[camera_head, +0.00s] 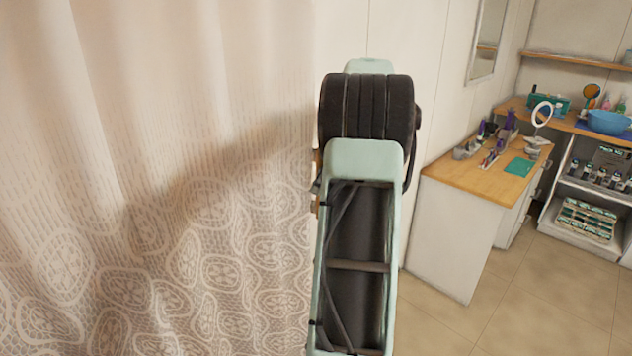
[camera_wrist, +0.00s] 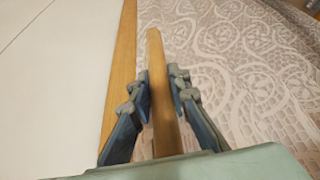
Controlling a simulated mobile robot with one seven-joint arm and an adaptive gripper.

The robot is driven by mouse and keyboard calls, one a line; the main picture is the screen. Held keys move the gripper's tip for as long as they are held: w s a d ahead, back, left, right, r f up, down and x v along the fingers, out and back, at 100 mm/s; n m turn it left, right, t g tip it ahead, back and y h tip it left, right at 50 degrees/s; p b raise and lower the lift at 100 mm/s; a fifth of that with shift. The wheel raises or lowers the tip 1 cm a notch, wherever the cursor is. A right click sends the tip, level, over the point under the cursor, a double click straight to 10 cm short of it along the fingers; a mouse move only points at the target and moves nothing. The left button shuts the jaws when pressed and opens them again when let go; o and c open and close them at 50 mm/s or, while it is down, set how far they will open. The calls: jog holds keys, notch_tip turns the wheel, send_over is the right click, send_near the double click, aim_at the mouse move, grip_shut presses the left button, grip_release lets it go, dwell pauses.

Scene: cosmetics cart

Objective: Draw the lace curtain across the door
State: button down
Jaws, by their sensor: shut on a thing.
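The lace curtain (camera_head: 160,230) fills the left of the head view, pale, with soft folds and a looping pattern on its lower part. Its lace also shows in the wrist view (camera_wrist: 245,50), right of my gripper. My gripper (camera_wrist: 160,76) is shut on an upright wooden rod (camera_wrist: 159,110) beside the lace; how the rod joins the curtain is not clear. A wooden strip (camera_wrist: 120,60) along a white panel stands just left of the rod. In the head view my arm hides the gripper and the rod. I cannot tell the door opening apart in either view.
A white desk (camera_head: 455,235) with a wooden top stands right of my arm, bearing a round mirror (camera_head: 543,113) and cosmetics. An open shelf unit (camera_head: 588,195) stands beyond it. Tiled floor (camera_head: 545,290) is bare at the lower right.

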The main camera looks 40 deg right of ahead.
jog(key=shift+w+d+r, duration=0.1)
jog(key=shift+d+r, duration=0.05)
jog(key=shift+d, duration=0.55)
jog(key=c, duration=1.8)
grip_release()
jog(key=v, duration=1.2)
